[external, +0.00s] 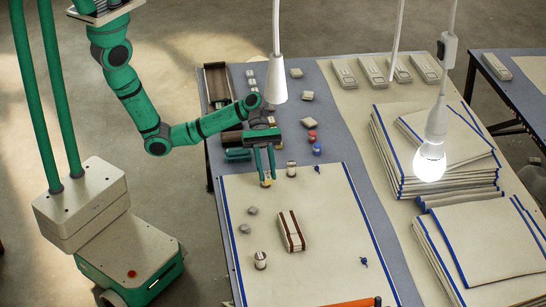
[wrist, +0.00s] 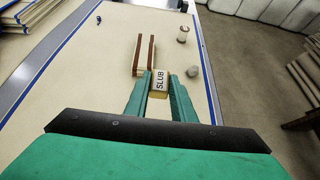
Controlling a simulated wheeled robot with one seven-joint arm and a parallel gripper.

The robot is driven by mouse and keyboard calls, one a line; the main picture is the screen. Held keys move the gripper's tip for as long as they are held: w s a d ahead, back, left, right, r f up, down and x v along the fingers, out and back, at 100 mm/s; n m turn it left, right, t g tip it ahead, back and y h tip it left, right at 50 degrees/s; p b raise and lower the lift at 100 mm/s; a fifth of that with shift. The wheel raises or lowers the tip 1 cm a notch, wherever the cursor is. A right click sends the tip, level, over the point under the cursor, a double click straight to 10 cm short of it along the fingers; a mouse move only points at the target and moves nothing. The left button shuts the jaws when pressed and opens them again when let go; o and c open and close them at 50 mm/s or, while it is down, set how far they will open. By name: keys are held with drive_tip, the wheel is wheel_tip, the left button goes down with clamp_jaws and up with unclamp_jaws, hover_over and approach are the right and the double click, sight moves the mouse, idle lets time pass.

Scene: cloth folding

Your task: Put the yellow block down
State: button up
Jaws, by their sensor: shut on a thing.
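My gripper (external: 266,181) points down over the far left part of the cream cloth (external: 330,230). It is shut on a small yellow block (external: 266,184), which shows low between the fingertips. In the wrist view the block (wrist: 159,82) sits between my two green fingers (wrist: 158,88), and its pale face reads "SLUB". I cannot tell whether the block touches the cloth or hangs just above it.
A brown-and-cream striped block (external: 291,231) lies mid-cloth. Grey stones (external: 244,229) and a spool (external: 260,260) lie to the left, another spool (external: 291,169) near my gripper. Folded cloth stacks (external: 440,150) stand at right. A lit bulb (external: 430,162) hangs above.

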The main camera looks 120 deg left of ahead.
hover_over(282, 202)
drive_tip(key=f, duration=0.5)
drive_tip(key=shift+s+f, duration=0.2)
drive_tip(key=shift+f, duration=0.2)
drive_tip(key=shift+w+f, duration=0.1)
drive_tip(key=shift+f, duration=1.6)
drive_tip(key=shift+f, duration=0.1)
drive_tip(key=o, duration=1)
drive_tip(key=shift+s+a+r, duration=0.2)
drive_tip(key=shift+a+r, duration=0.1)
drive_tip(key=shift+r, duration=0.05)
drive_tip(key=v, duration=1.1)
drive_tip(key=shift+s+a, duration=0.1)
drive_tip(key=shift+s, duration=0.05)
